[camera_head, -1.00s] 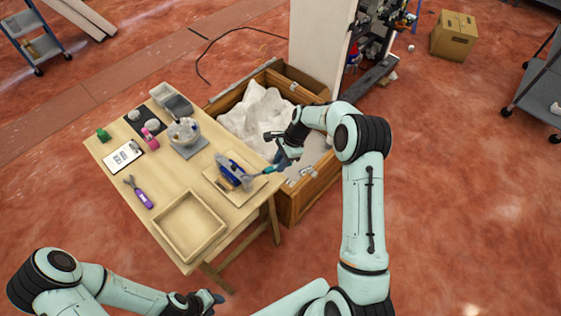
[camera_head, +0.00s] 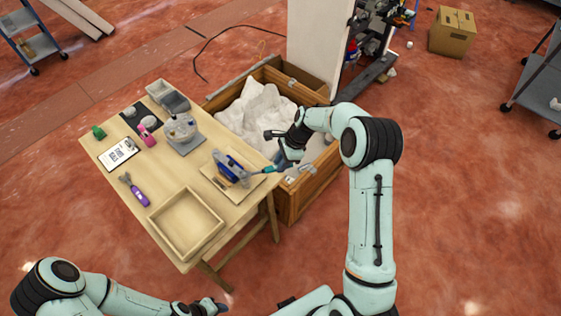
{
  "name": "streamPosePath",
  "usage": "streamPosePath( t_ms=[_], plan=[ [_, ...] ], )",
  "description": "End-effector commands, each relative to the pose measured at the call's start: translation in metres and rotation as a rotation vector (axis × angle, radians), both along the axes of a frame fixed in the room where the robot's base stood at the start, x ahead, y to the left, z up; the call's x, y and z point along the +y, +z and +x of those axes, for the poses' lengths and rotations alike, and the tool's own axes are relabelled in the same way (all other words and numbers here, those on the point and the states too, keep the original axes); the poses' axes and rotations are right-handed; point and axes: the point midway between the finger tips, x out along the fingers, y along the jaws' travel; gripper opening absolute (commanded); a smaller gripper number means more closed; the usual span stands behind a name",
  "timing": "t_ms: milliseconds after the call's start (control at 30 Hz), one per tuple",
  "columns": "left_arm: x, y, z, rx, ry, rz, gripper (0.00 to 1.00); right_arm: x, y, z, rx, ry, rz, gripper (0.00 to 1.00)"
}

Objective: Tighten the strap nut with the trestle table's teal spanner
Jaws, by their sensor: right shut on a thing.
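My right gripper (camera_head: 280,163) is shut on the teal spanner (camera_head: 268,169) at the right edge of the trestle table (camera_head: 197,161). The spanner points left, its far end at or close to a blue dispenser part (camera_head: 229,167) on a light board. The strap nut is too small to make out, so I cannot tell whether the spanner sits on it. My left gripper (camera_head: 219,306) is low at the bottom edge, away from the table, and its fingers are too small to read.
A purple-handled tool (camera_head: 138,193), an empty wooden tray (camera_head: 155,221), a clipboard (camera_head: 118,154) and a clear bowl (camera_head: 181,128) are on the table. A wooden crate (camera_head: 312,187) with white sheeting stands close behind it, under my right forearm. Open floor lies at right.

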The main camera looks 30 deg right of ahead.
Motion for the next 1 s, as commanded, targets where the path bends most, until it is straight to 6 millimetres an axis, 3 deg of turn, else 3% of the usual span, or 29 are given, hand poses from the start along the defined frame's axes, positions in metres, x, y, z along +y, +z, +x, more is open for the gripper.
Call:
streamPosePath(
  t_ms=[1000],
  plan=[
    [0.0, -0.019, -0.016, 0.018, 0.0, 0.0, 0.43, 0.004, -0.001, -0.015, -0.001, -0.121, 0.001, 0.0]
  ],
)
